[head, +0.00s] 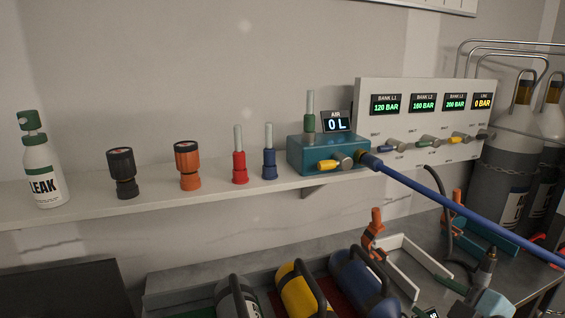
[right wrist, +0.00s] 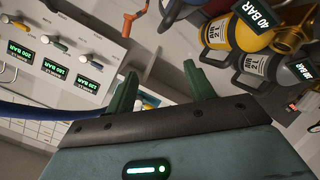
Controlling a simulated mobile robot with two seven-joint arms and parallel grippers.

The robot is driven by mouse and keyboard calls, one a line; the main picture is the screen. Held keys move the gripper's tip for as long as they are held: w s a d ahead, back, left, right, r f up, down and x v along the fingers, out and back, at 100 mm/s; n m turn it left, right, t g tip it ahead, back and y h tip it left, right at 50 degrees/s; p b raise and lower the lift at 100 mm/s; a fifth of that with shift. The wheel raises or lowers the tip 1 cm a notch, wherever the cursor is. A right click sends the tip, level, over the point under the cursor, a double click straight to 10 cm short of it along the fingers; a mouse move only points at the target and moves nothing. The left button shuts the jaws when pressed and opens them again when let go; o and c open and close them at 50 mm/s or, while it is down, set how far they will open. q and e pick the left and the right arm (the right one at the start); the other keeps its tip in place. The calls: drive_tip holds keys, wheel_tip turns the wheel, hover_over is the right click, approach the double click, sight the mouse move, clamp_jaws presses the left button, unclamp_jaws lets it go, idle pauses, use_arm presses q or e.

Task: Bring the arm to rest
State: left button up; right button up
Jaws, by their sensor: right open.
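My right gripper (right wrist: 161,88) shows in the right wrist view, its two green fingers apart with nothing between them. My left gripper is in neither view.
A shelf (head: 90,212) carries a leak spray bottle (head: 42,172), several fittings and a teal air unit (head: 325,155) reading 0 L. A blue hose (head: 460,208) runs from it rightward. A gauge panel (head: 425,118) stands behind. Yellow (head: 300,288) and blue (head: 355,280) cylinders lie below.

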drive_tip(key=s+a+f+m+g+h, duration=0.1)
drive_tip(key=s+f+m+g, duration=0.2)
drive_tip(key=s+f, duration=0.65)
drive_tip(key=s+a+f+m+g+h, duration=0.1)
drive_tip(key=s+f+m+g+h, duration=0.2)
drive_tip(key=s+f, duration=0.65)
drive_tip(key=s+a+f+m+g, duration=0.15)
drive_tip(key=s+f+g, duration=0.3)
drive_tip(key=s, duration=0.65)
drive_tip(key=s+f+m+g, duration=0.3)
drive_tip(key=s+f+g, duration=0.15)
drive_tip(key=s, duration=0.55)
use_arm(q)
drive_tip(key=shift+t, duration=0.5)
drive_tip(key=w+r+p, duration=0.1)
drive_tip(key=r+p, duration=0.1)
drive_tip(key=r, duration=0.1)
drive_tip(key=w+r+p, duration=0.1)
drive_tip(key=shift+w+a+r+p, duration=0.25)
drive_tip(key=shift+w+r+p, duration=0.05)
use_arm(e)
drive_tip(key=w+a+f+t+y, duration=0.2)
drive_tip(key=w+f+t, duration=0.3)
drive_tip(key=w+t, duration=0.4)
drive_tip(key=shift+a+f+t, duration=0.15)
drive_tip(key=shift+a+t, duration=0.25)
drive_tip(key=shift+a, duration=0.2)
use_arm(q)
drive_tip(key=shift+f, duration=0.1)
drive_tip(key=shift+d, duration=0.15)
